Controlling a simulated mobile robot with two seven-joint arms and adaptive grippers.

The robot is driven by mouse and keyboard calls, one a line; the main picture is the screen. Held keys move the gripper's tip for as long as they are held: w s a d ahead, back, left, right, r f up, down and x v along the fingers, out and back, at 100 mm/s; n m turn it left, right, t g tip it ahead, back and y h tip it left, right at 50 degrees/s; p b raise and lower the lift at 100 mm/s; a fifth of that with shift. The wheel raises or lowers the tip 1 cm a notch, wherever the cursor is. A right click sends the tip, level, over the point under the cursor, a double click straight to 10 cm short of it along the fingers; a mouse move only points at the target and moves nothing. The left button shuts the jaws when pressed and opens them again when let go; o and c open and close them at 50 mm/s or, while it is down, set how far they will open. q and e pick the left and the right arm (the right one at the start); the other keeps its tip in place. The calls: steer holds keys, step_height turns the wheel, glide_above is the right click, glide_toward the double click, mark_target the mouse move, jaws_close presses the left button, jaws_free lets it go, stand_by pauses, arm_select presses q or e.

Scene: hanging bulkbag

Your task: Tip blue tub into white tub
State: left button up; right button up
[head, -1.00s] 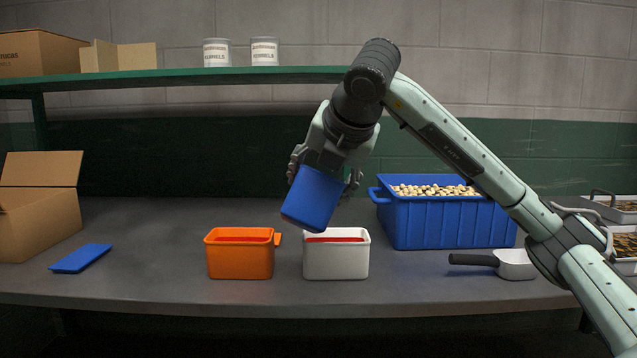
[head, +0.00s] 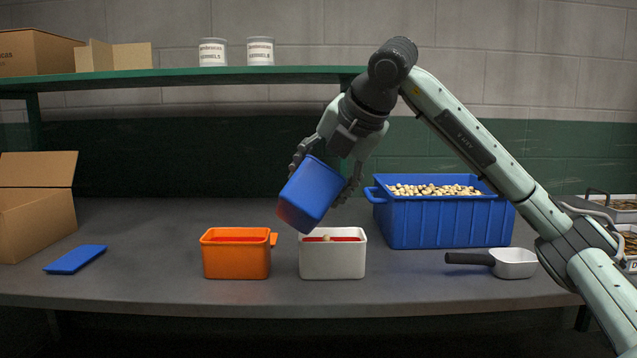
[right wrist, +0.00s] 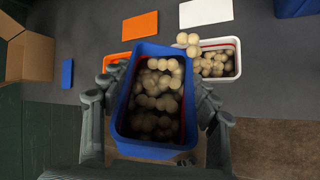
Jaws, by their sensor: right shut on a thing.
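My right gripper (head: 329,178) is shut on the blue tub (head: 312,190) and holds it tilted above the white tub, its lower end down to the left. The right wrist view looks into the blue tub (right wrist: 138,58), which holds many pale round kernels (right wrist: 155,95). Some kernels spill over its rim toward the white tub (right wrist: 236,62), and several lie in the white tub. In the head view the white tub (head: 332,262) stands upright on the bench, with a red line inside and a pale kernel at its top. My left gripper is not in view.
An orange tub (head: 236,262) stands just left of the white tub. A blue lid (head: 76,259) lies at the left. A large blue bin (head: 440,222) of kernels and a scoop (head: 514,263) are at the right. A green shelf (head: 200,75) runs behind.

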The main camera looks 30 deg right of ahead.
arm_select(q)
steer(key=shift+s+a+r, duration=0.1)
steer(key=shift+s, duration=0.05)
arm_select(e)
steer(key=shift+d, duration=0.1)
steer(key=shift+y, duration=0.3)
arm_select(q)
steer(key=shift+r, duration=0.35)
arm_select(e)
steer(key=shift+d, duration=0.1)
arm_select(q)
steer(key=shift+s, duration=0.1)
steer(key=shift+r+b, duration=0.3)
steer(key=shift+b, duration=0.1)
arm_select(e)
steer(key=shift+d+m, duration=0.1)
steer(key=shift+m, duration=0.2)
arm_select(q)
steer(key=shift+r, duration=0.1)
arm_select(e)
steer(key=shift+f, duration=0.1)
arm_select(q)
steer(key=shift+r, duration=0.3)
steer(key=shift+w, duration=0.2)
